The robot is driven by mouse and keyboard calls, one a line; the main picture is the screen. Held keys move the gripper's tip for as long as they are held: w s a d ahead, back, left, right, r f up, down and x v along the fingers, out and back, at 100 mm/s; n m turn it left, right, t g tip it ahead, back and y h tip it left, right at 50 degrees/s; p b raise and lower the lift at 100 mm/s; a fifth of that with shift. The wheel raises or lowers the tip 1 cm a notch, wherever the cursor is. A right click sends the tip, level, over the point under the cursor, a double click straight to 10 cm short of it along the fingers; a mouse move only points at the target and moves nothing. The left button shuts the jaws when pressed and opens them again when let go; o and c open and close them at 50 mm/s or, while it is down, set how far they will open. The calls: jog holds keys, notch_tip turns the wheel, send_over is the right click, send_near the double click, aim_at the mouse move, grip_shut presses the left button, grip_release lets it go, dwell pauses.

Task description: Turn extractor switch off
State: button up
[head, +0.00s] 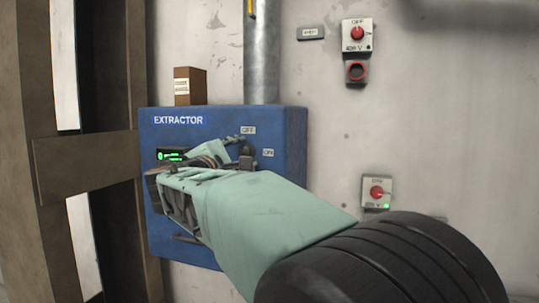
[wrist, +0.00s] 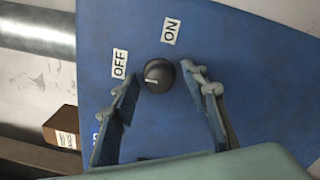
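The blue extractor box (head: 291,135) is on the wall, with an OFF label (head: 248,130) above an ON label (head: 268,153). In the wrist view, the round dark switch knob (wrist: 159,76) sits near the OFF label (wrist: 119,64) and ON label (wrist: 170,31). A short white mark shows on the knob's lower-left part, and does not clearly point at the ON label. My gripper (wrist: 162,82) is open, with one finger on each side of the knob and visible gaps to it. In the head view, my gripper (head: 243,146) hides the knob.
A lit green display (head: 171,155) is on the box's left. A grey pipe (head: 261,60) rises above it. A brown block (head: 190,86) stands on top. Red switches (head: 357,34) (head: 377,192) are on the wall to the right. A brown frame (head: 85,165) stands at the left.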

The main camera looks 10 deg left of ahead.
jog(key=s, duration=1.2)
jog(key=shift+a+f, duration=0.2)
jog(key=shift+a, duration=0.25)
jog(key=shift+d, duration=0.1)
